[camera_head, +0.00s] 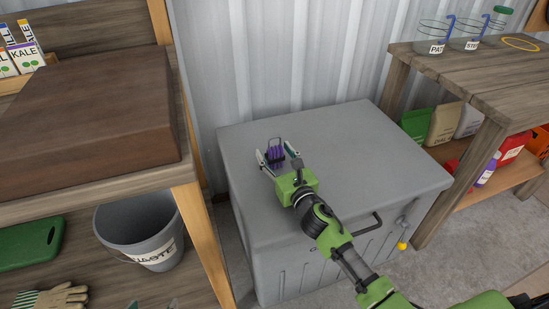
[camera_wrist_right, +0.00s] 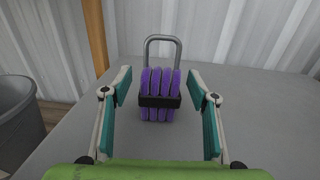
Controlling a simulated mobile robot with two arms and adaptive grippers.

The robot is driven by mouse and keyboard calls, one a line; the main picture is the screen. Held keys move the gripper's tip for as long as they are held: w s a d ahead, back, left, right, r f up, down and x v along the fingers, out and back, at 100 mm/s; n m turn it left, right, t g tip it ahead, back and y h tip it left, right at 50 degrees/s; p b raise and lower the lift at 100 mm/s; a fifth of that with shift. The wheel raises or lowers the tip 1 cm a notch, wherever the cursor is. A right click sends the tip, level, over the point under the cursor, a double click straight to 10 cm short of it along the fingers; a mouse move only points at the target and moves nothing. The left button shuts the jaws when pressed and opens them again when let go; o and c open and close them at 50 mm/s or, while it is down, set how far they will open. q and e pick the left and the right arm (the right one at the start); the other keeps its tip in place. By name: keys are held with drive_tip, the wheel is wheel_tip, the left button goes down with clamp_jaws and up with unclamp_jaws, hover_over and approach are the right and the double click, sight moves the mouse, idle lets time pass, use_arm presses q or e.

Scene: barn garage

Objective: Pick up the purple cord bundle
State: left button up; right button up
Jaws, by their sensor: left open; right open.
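The purple cord bundle (camera_head: 277,154) is on top of the grey chest (camera_head: 365,150), near its back left part. In the right wrist view the bundle (camera_wrist_right: 160,82) has several purple strands, a black band around them and a grey loop above. My right gripper (camera_head: 275,157) is open, with its fingers to the left and right of the bundle. In the right wrist view gaps show between both fingers and the bundle. The tips of my left gripper (camera_head: 153,304) just show at the bottom edge of the head view, spread apart and empty.
A wooden bench with a brown block (camera_head: 90,120) stands left of the chest, with a grey bucket (camera_head: 140,230) below it. A wooden shelf (camera_head: 470,85) with jars stands at the right. A corrugated wall (camera_head: 275,60) is behind. The chest top around the bundle is clear.

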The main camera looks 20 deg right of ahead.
drive_tip(key=shift+w, duration=0.3)
drive_tip(key=c, duration=1.3)
use_arm(q)
drive_tip(key=shift+w+d+r, duration=0.1)
drive_tip(key=shift+w+r, duration=0.1)
drive_tip(key=shift+w, duration=0.05)
drive_tip(key=shift+s, duration=0.1)
use_arm(e)
drive_tip(key=shift+r, duration=0.15)
